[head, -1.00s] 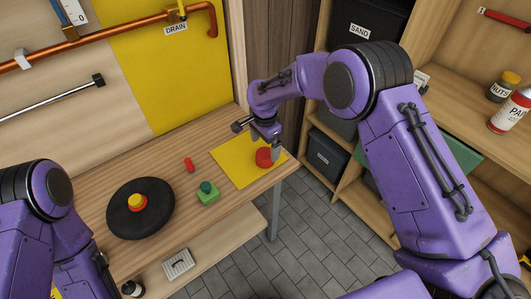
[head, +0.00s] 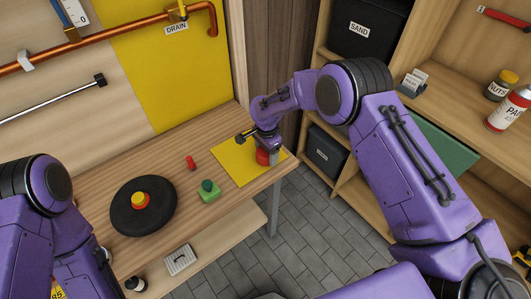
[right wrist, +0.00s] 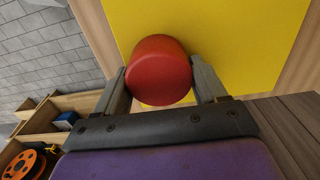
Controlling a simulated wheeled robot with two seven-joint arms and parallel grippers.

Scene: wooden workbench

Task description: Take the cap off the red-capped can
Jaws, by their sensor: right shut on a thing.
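A round red cap-like piece (head: 262,158) is at the yellow mat (head: 232,167) near the right end of the bench. In the right wrist view the red piece (right wrist: 160,72) is a short plain cylinder between the two grey fingers. My right gripper (head: 265,150) is shut on it from above, a finger on each side. No can body shows under it, and I cannot tell whether one is hidden below. My left arm is at the lower left; its gripper is out of view.
A paint can (head: 508,111) stands on the right shelf.

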